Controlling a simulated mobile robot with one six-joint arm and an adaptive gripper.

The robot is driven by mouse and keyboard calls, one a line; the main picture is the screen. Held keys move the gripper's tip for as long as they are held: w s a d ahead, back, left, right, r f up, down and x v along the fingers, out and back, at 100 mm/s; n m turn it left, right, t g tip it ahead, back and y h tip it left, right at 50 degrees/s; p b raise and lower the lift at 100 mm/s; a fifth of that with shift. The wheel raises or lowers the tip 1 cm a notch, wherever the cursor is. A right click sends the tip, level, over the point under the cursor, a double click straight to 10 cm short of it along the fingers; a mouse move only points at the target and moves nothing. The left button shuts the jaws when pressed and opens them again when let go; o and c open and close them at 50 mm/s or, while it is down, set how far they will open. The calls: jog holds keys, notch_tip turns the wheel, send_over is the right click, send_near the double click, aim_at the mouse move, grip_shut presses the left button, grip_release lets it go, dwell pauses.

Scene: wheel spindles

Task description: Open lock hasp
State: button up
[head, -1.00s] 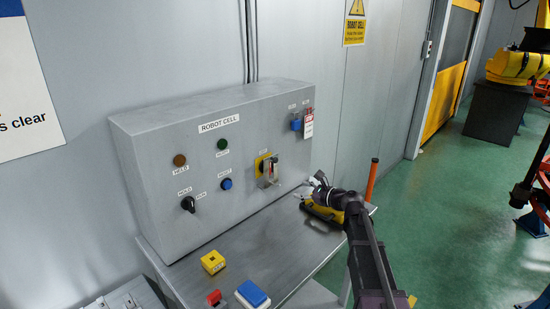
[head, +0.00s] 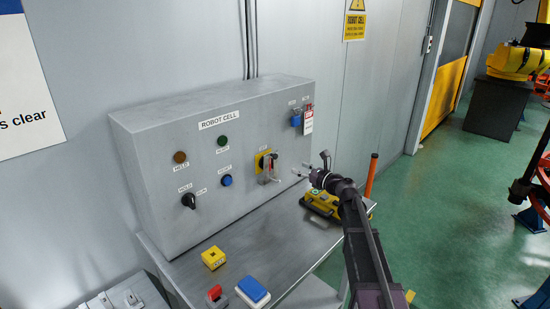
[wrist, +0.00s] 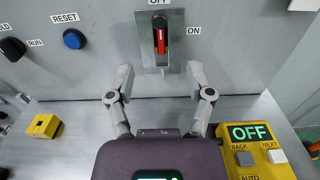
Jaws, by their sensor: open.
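The switch on the grey ROBOT CELL box has a yellow plate (head: 262,160) and a metal and red piece at its front in the head view. In the wrist view a red and black handle (wrist: 160,36) stands upright in a grey metal bracket (wrist: 147,52), between OFF and ON labels. I cannot tell which part is the hasp. My gripper (wrist: 158,78) is open and empty, its fingers below and either side of the bracket, apart from it. In the head view my gripper (head: 301,173) is right of the switch, above the bench.
A blue padlock (head: 295,121) and a red and white tag (head: 308,121) hang at the box's upper right. A yellow block (head: 213,258) and a blue-topped box (head: 252,293) stand at the front.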

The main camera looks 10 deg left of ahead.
aim_at(277, 157)
jog(key=x, duration=1.2)
jog(key=shift+w+a, duration=0.25)
jog(key=shift+a, duration=0.05)
